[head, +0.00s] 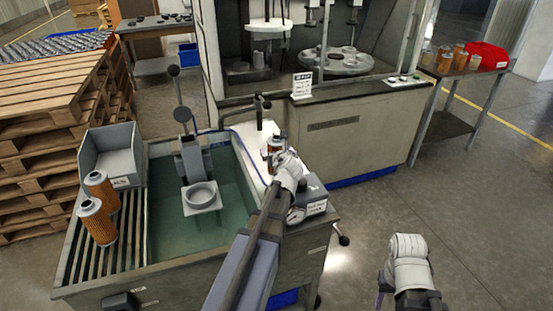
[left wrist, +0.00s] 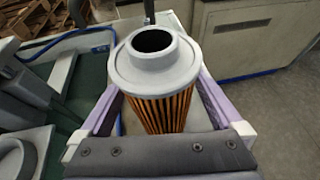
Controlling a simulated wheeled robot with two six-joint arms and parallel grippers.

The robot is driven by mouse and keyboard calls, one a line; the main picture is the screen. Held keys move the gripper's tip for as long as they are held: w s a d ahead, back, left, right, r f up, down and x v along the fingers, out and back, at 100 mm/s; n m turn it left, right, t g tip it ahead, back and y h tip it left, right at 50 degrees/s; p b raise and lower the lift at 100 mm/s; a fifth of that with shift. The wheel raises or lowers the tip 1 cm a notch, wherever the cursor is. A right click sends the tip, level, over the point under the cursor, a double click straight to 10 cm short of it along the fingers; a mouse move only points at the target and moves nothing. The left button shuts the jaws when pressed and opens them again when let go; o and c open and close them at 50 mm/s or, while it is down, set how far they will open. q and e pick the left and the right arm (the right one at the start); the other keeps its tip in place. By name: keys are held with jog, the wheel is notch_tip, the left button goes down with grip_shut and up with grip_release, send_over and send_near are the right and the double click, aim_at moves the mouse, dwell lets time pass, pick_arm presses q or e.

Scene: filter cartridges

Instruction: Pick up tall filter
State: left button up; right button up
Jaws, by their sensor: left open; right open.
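A filter cartridge with a grey ring cap and orange-and-black pleats (left wrist: 165,108) stands between the fingers of my left gripper (left wrist: 160,125) in the left wrist view. The fingers are open on either side of it; contact cannot be told. In the head view this filter (head: 275,143) is on the white surface at the tank's right, partly hidden by my left gripper (head: 279,158). Two more orange filters, one farther (head: 103,190) and one nearer (head: 97,223), stand on the slatted rack at the left. My right gripper (head: 405,287) is open and empty over the floor at the lower right.
A water tank (head: 160,247) holds a fixture with a round ring (head: 201,195). A grey bin (head: 112,150) stands behind the rack filters. A gauge box (head: 311,203) is close to my left gripper's right. A side table (head: 450,72) holds several filters and a red bin (head: 487,55).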

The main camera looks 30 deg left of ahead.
pick_arm(q)
jog(key=shift+x, duration=0.85)
jog(key=shift+d, duration=0.1)
jog(key=c, duration=1.4)
